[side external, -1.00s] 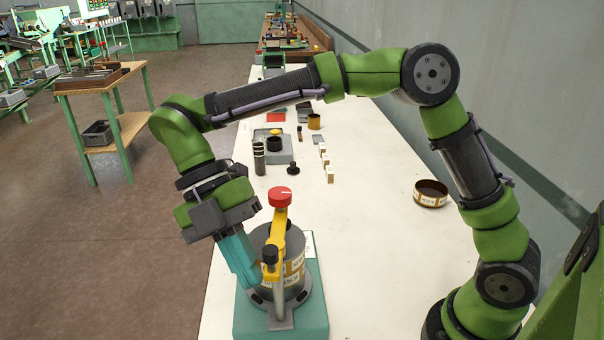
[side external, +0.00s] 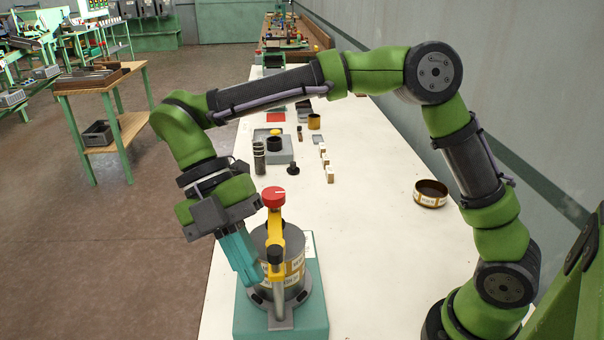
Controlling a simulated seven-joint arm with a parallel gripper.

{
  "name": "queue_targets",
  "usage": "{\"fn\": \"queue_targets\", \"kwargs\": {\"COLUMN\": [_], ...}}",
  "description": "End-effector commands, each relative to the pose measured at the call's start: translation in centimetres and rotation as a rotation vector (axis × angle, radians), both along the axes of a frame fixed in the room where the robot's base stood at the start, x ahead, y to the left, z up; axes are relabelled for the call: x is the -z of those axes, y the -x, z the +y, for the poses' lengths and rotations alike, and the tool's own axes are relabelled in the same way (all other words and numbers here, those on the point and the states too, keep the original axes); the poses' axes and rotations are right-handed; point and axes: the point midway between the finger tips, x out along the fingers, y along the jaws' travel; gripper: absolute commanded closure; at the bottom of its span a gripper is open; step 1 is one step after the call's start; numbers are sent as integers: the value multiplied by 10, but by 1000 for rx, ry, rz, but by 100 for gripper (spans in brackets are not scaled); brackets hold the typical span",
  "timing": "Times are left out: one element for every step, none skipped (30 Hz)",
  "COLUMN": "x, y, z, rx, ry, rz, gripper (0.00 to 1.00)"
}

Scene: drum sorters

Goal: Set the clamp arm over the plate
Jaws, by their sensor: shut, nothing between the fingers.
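The yellow clamp arm (side external: 275,236) lies across the top of a dark grey drum with a labelled band (side external: 295,268). A red knob (side external: 273,197) stands at its far end and a black knob (side external: 275,254) at its near end, above a grey upright post. A small grey plate (side external: 281,320) shows at the front foot of the drum, on the teal base (side external: 308,321). My gripper (side external: 254,278), with teal fingers, is shut and empty. It points down at the drum's left side, close to the clamp arm's near end; contact is unclear.
A brown-banded ring (side external: 431,194) lies on the white table (side external: 375,240) to the right. Several small blocks (side external: 329,174), a black knob piece (side external: 293,168) and a grey fixture (side external: 280,150) stand farther back. The table between the drum and ring is clear.

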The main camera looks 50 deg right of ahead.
Motion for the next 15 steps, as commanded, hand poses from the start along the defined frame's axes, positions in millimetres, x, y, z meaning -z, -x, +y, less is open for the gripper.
{"fn": "queue_targets", "kwargs": {"x": [-4,-8,-13,-17,-21,-26,-30,-33,-38,-40,-43,-46,-47,-49,-51], "y": [-4,-6,-10,-13,-16,-20,-23,-25,-28,-30,-32,-34,-36,-37,-38], "z": [0,0,0,-1,-1,-1,-1,-2,-2,-2,-3,-3,-4,-4,-4], "rx": [0,2,2,4,2,0,1,1,2,0,-1,-1,-1,0,0], "ry": [-2,-2,-4,-4,-2,-2,-4,-3,-5,-2,-2,0,-2,0,-2], "rz": [-1,-2,-2,0,0,-1,-1,0,0,0,1,1,1,1,1], "gripper": [100,100,100,100,100,100,100,100,100,100,100,100,100,100,100]}}
